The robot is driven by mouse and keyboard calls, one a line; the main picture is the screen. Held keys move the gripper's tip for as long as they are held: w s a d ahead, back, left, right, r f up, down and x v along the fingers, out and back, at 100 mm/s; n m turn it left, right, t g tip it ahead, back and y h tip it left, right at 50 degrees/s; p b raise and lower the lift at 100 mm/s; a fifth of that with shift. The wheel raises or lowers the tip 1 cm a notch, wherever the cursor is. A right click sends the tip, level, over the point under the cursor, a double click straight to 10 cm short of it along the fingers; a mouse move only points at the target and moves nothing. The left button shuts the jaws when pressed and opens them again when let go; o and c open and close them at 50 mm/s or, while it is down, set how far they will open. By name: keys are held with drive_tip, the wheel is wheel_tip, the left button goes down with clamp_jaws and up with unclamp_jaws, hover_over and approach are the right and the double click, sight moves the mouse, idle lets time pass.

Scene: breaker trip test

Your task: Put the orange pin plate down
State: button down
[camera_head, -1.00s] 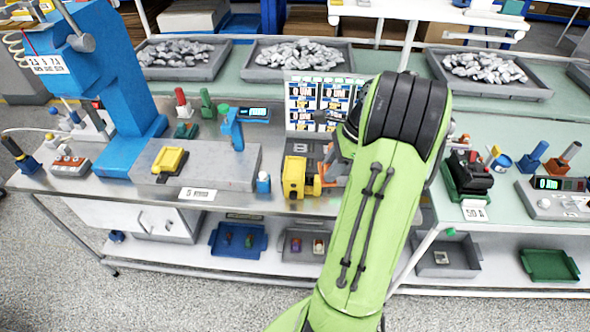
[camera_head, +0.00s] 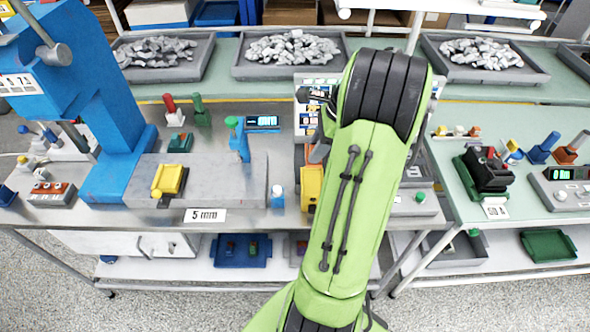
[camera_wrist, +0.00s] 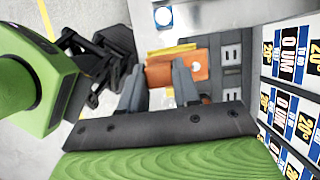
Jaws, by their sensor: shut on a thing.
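The orange pin plate (camera_wrist: 194,66) shows in the wrist view at the tips of my gripper (camera_wrist: 160,76). The two grey fingers are shut on it, and they cover part of it. A yellow edge shows just behind the plate. In the head view a yellow block (camera_head: 312,186) stands on the metal bench, partly behind my green arm. I cannot tell whether the plate touches the surface below.
A dark panel with pale sockets (camera_wrist: 232,62) lies right of the plate, with a printed sign (camera_wrist: 285,100) beyond. A blue bottle with a white cap (camera_head: 277,198) stands left of the yellow block. A grey slab (camera_head: 228,180) bears a yellow piece (camera_head: 170,180). Parts trays line the back.

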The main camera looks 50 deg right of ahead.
sight(319, 167)
drive_tip(key=shift+w+f, duration=0.35)
drive_tip(key=shift+f, duration=0.35)
drive_tip(key=f+b, duration=0.1)
drive_tip(key=s+f, duration=0.1)
drive_tip(key=f, duration=0.1)
drive_tip(key=s+f+b, duration=0.1)
drive_tip(key=shift+f+b, duration=0.3)
drive_tip(key=f, duration=0.2)
drive_tip(key=w+f+b, duration=0.1)
drive_tip(key=f, duration=0.1)
drive_tip(key=shift+f, duration=0.1)
drive_tip(key=shift+s+r, duration=0.2)
drive_tip(key=shift+f, duration=0.1)
drive_tip(key=c, duration=0.8)
unclamp_jaws()
drive_tip(key=shift+w, duration=0.1)
